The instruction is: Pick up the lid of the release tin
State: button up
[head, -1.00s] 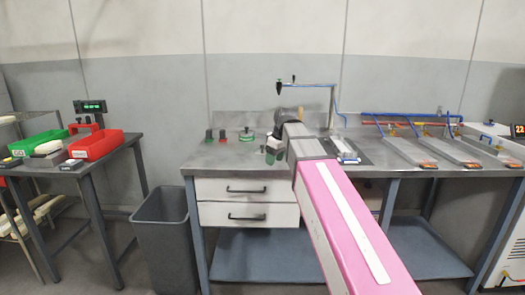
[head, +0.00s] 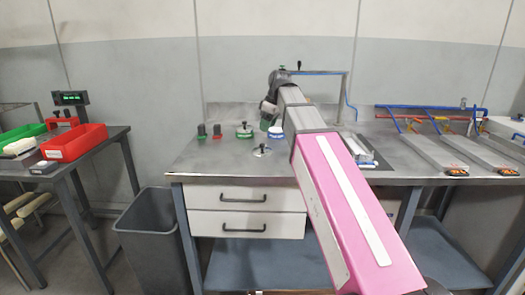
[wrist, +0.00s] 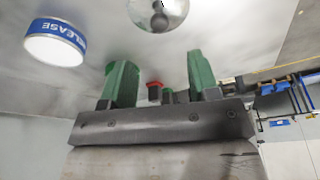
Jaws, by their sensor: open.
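A silver disc lid with a black knob (head: 262,150) lies flat on the bench, in front of the tins. It also shows at the top edge of the wrist view (wrist: 158,12), cut off by the frame. The release tin (head: 277,132), with a blue band and white top, stands behind it to the right; its label reads RELEASE in the wrist view (wrist: 55,45). My gripper (head: 267,123) is above the bench near the release tin. In the wrist view its two green fingers (wrist: 160,82) are apart, with nothing held between them.
A green-banded tin (head: 244,131) with a knobbed lid stands left of the release tin. A bent pipe stand (head: 345,100) rises behind my arm. The front left bench is clear.

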aim_at(262, 145)
jog(key=shift+x, duration=4.8)
jog(key=shift+d, duration=0.1)
jog(key=c, duration=1)
